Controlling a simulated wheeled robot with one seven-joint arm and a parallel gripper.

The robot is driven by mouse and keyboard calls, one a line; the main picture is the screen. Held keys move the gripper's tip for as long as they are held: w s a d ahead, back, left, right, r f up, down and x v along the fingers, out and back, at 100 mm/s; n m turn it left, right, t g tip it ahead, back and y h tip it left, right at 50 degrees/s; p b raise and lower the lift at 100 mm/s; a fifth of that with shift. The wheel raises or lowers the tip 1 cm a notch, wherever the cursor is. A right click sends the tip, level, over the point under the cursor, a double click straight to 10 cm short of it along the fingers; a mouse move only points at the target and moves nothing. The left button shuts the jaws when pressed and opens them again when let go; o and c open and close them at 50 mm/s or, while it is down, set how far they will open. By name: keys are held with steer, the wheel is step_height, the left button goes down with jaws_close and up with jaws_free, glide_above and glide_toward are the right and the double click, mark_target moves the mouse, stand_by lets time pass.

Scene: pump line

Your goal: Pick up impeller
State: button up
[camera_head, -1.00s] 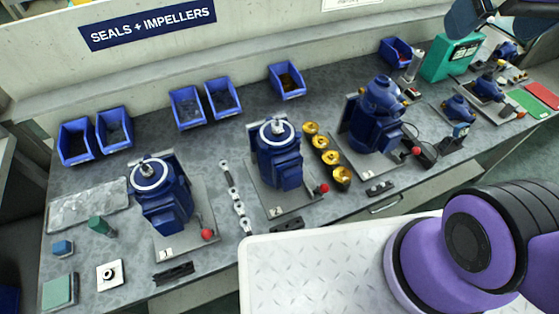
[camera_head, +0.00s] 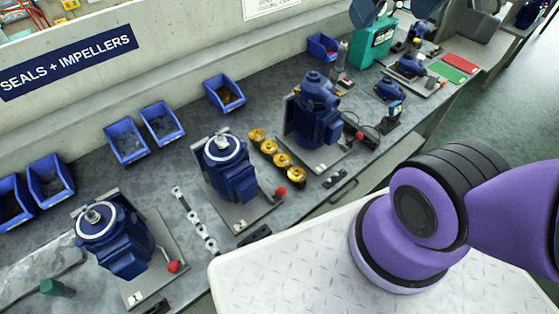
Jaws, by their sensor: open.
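Several brass-coloured impellers (camera_head: 281,159) stand in a slanting row on the grey bench top. They lie between the middle blue pump (camera_head: 230,170) and the taller blue pump (camera_head: 314,112) to its right. All of them are visible, and nothing touches them from above. My gripper is not in view. Only purple and black links of my own arm show at the lower right, apart from the impellers.
A third blue pump (camera_head: 112,238) stands at the left. Red-knobbed levers, such as this one (camera_head: 281,191), stick out near the impellers. Blue bins (camera_head: 226,92) line the back wall. A teal box (camera_head: 371,46) stands farther right. A metal strip (camera_head: 196,222) lies between two pumps.

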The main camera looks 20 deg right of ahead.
steer(key=shift+c, duration=0.8)
steer(key=g+y, duration=0.1)
steer(key=g, duration=0.3)
glide_above(281, 156)
step_height(281, 156, down, 29)
steer(key=shift+n+g+h, duration=0.5)
steer(key=shift+g, duration=0.1)
steer(key=shift+s+f, duration=0.1)
steer(key=shift+f, duration=11.9)
steer(key=c, duration=1)
